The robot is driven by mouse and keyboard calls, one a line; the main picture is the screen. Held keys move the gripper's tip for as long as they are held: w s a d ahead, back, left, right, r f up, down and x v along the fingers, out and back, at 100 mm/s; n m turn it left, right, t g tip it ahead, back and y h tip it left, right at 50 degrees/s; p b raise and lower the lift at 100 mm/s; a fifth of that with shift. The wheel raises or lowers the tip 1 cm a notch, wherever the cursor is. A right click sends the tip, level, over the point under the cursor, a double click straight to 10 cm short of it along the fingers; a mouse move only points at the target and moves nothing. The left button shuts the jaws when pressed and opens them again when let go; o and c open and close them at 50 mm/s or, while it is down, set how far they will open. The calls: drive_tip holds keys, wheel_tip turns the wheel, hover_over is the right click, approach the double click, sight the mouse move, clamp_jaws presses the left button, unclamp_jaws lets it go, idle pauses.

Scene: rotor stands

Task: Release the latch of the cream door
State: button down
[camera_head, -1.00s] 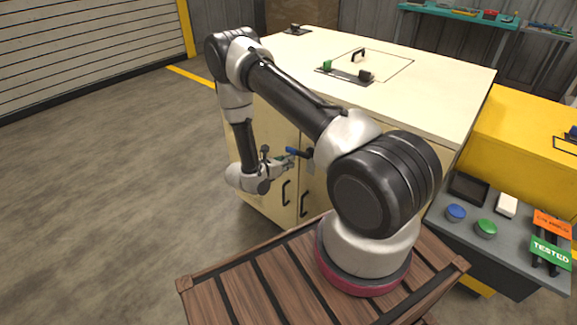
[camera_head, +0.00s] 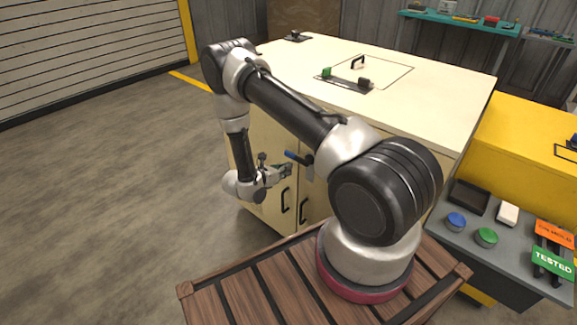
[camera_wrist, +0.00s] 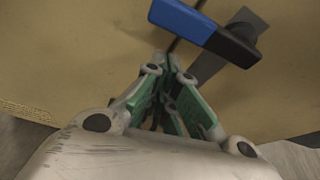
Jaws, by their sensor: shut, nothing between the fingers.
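The cream door (camera_head: 272,150) is on the front of the cream cabinet, facing my gripper. Its latch is a lever with a blue handle (camera_head: 292,155). In the wrist view the blue handle (camera_wrist: 184,20) lies tilted across the top, with a black hub (camera_wrist: 232,45) over a dark plate. My gripper (camera_head: 286,171) is shut and empty, just below the blue handle. In the wrist view its green-padded fingers (camera_wrist: 168,72) point at the door, with their tips just below the handle. I cannot tell whether they touch it.
Two black pull handles (camera_head: 285,200) sit lower on the cabinet front. The cabinet top (camera_head: 440,85) carries a hatch with a black handle and a green block. A grey panel (camera_head: 470,225) with blue and green buttons stands at right. The floor at left is clear.

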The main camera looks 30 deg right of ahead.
drive_tip(key=s+f+v, duration=0.1)
drive_tip(key=v, duration=0.8)
drive_tip(key=shift+a+f, duration=0.3)
drive_tip(key=shift+a, duration=0.1)
